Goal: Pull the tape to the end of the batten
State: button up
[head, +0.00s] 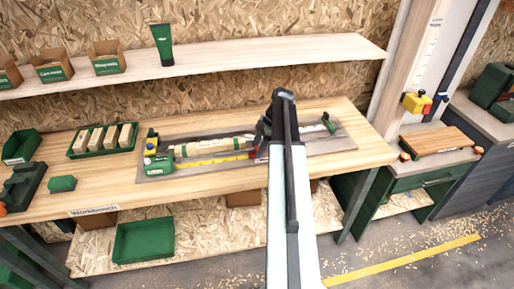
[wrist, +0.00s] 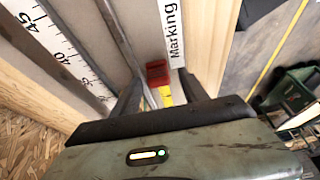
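A green tape measure (head: 159,165) lies at the left of a grey board on the workbench. Its yellow tape (head: 205,160) runs out to the right and ends in a red tab (head: 250,154). A pale batten (head: 215,147) with green marks lies just behind the tape; my arm hides its right part. My gripper (head: 262,148) is low over the board at the red tab. In the wrist view, my gripper (wrist: 160,84) has its two dark fingers apart, with the red tab (wrist: 157,72) and some yellow tape (wrist: 165,96) showing between them. I see no finger touching the tab.
The grey board (head: 335,143) has bare room at its right, with a small green item (head: 328,122) near the back. A green tray of wooden blocks (head: 104,139) stands behind left. A shelf (head: 220,62) runs above the bench. A white strip reading "Marking" (wrist: 175,32) shows in the wrist view.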

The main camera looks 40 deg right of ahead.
jog(key=shift+w+r, duration=0.1)
jog(key=shift+r+p, duration=0.2)
jog(key=shift+p, duration=0.15)
jog(key=p+v, duration=0.6)
jog(key=v, duration=0.1)
jog(key=shift+p, duration=0.3)
jog(key=shift+d+r, duration=0.1)
